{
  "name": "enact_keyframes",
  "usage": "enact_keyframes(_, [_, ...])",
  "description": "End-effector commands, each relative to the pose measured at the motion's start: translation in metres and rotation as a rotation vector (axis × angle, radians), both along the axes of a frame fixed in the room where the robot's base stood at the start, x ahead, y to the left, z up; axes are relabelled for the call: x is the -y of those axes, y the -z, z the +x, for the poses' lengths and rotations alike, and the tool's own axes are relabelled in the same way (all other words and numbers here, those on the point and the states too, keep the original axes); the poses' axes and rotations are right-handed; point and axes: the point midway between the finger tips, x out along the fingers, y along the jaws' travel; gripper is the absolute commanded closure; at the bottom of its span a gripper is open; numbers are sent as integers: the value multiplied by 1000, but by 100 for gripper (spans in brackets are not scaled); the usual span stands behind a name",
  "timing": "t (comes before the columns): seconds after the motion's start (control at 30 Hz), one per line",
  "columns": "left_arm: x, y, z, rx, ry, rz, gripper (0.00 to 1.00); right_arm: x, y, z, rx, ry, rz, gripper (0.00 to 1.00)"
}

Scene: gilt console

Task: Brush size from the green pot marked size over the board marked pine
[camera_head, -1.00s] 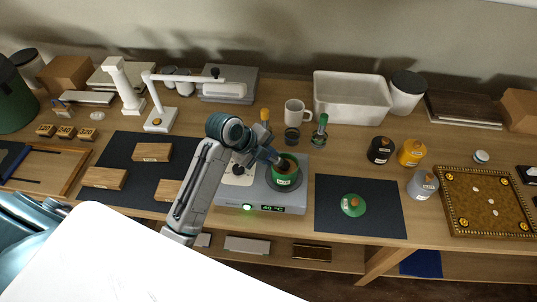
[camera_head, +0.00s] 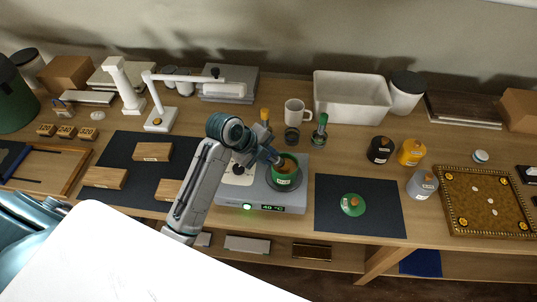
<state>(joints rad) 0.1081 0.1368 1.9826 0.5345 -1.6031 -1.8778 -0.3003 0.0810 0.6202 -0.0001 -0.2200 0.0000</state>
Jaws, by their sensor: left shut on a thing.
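The green pot (camera_head: 284,181) stands open on a grey hotplate (camera_head: 292,203) whose display reads 40 °C. Its label is too small to read. My left gripper (camera_head: 276,160) is at the pot's mouth, shut on a thin thing, seemingly a brush, mostly hidden by the fingers and the pot. Three wooden boards lie on the dark left mat (camera_head: 122,150): a back board (camera_head: 152,152), a front-left board (camera_head: 104,178) and a front-right board (camera_head: 168,188), partly hidden by my left arm. Their labels are unreadable, so I cannot tell which is pine. My right gripper is not in view.
A green lid (camera_head: 352,204) lies on the right mat (camera_head: 385,215). A white lamp (camera_head: 160,119) stands behind the boards. Black (camera_head: 380,150), yellow (camera_head: 411,153) and grey (camera_head: 422,185) pots stand at right.

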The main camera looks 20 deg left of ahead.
Motion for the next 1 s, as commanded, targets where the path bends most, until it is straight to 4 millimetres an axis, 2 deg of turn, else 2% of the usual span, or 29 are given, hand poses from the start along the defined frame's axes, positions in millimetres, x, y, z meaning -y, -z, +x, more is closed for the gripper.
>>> enact_keyframes(0.23, [0,-4,0,-2,0,0,100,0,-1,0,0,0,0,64])
enact_keyframes(1.0, [0,-65,0,1,0,1,100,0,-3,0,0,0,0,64])
